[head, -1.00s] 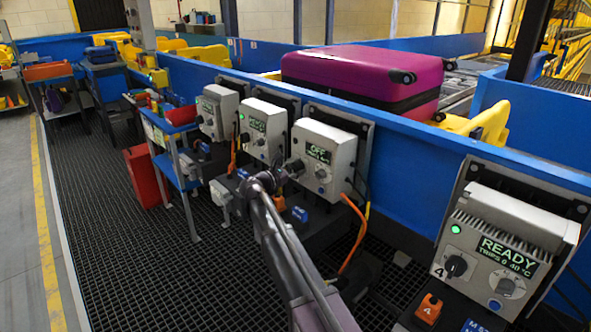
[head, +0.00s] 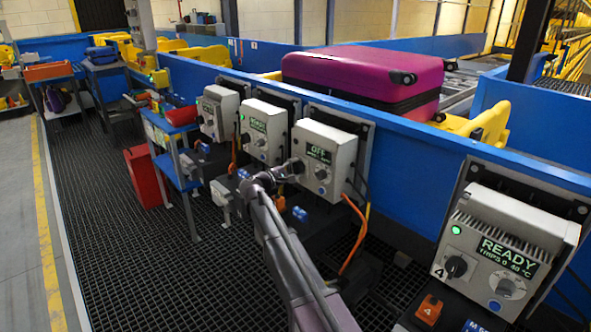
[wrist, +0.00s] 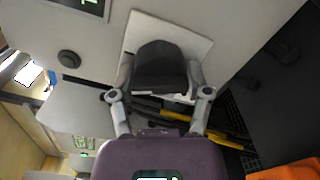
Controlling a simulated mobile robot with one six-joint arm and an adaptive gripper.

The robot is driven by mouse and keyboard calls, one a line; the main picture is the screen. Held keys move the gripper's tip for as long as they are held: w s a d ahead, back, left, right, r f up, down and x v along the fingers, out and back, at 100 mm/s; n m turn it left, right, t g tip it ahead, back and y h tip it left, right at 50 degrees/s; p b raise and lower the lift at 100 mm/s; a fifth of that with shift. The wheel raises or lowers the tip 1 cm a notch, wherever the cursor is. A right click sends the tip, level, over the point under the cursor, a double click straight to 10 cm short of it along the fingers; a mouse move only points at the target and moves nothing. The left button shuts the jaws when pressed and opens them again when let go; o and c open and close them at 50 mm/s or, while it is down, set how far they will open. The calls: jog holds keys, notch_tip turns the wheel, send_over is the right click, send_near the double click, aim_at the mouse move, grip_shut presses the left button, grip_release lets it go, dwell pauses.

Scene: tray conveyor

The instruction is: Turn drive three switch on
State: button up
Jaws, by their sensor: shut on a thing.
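The drive three box (head: 325,150) is a light grey case on the blue conveyor side, and its display reads OFF. Its black rotary switch (wrist: 160,62) shows in the wrist view, on a pale square plate on the box face. My gripper (wrist: 160,78) is shut on this switch, with one finger on each side of the knob. In the head view, my gripper (head: 291,170) is at the left part of the box front and hides the switch there.
To the right stands the drive four box (head: 495,250), reading READY with a green lamp. Two similar boxes (head: 262,130) (head: 217,112) stand to the left. An orange cable (head: 355,235) hangs below drive three. A magenta suitcase (head: 350,75) lies on the conveyor behind.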

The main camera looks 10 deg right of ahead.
jog(key=m, duration=0.4)
jog(key=shift+w+r+m, duration=0.1)
jog(key=shift+m, duration=0.3)
jog(key=o, duration=1.2)
jog(key=shift+v, duration=6)
